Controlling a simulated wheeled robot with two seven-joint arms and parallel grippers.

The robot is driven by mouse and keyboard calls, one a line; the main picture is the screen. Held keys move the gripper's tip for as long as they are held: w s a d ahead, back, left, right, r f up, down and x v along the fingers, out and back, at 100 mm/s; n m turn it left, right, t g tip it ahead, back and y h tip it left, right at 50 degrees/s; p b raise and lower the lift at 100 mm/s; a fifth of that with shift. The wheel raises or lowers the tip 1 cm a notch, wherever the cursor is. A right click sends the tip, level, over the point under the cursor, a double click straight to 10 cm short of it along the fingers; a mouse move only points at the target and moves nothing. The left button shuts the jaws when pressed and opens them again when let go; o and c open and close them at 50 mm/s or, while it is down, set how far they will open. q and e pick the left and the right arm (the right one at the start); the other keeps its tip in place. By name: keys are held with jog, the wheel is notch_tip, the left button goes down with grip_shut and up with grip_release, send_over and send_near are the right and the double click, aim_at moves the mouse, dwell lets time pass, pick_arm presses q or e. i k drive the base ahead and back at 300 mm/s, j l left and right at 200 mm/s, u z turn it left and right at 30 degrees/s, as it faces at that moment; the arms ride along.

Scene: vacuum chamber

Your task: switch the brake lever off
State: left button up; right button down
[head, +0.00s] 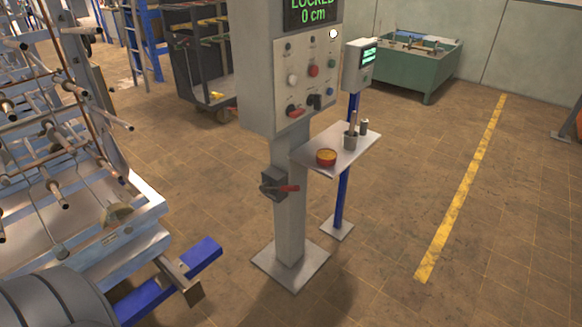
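The brake lever looks to be the red handle (288,188) on a dark grey switch box (270,184), fixed low on the post of the control stand. The handle points to the right and lies about level. Neither of my grippers is in view, and nothing touches the lever.
A metal frame with rods (60,180) and a blue beam (170,280) fill the left. Open floor lies right, around a yellow line (462,185).

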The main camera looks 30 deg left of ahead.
aim_at(267, 187)
jog(key=u, duration=1.05)
